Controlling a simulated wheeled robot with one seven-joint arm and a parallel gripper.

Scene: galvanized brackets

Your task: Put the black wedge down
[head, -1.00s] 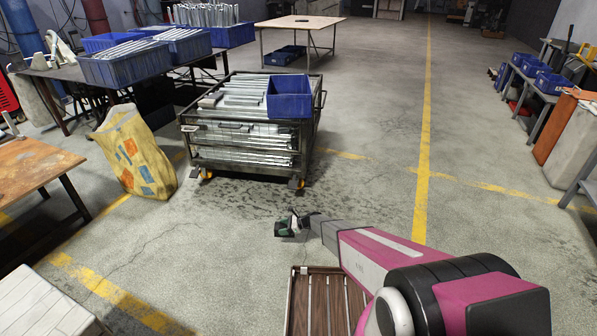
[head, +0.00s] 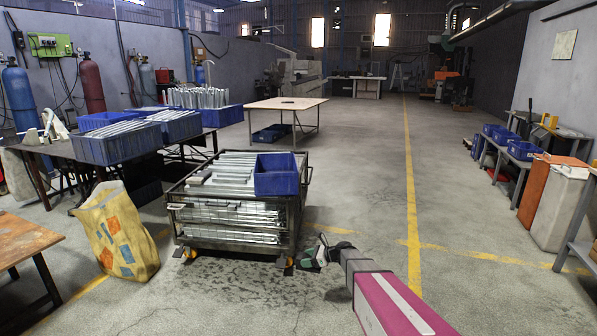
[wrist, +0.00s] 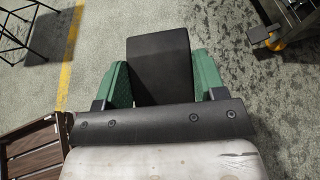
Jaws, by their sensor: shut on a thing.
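The black wedge (wrist: 160,62) is between the two green fingers of my gripper (wrist: 162,78) in the wrist view. The fingers are shut on its two sides, and its dark flat face is toward the camera. In the head view, my gripper (head: 318,255) is small, at the end of my pink arm, in front of the right corner of the metal cart. The wedge is hard to make out there. Floor shows around the wedge in the wrist view, and it appears held in the air.
A metal cart (head: 225,243) holds galvanized bars and a blue bin (head: 277,174). A yellow printed bag (head: 117,235) stands left of it. A slatted wooden surface (wrist: 32,145) is at the wrist view's lower left. A wooden table (head: 286,104) stands farther back. Open floor lies right of the cart.

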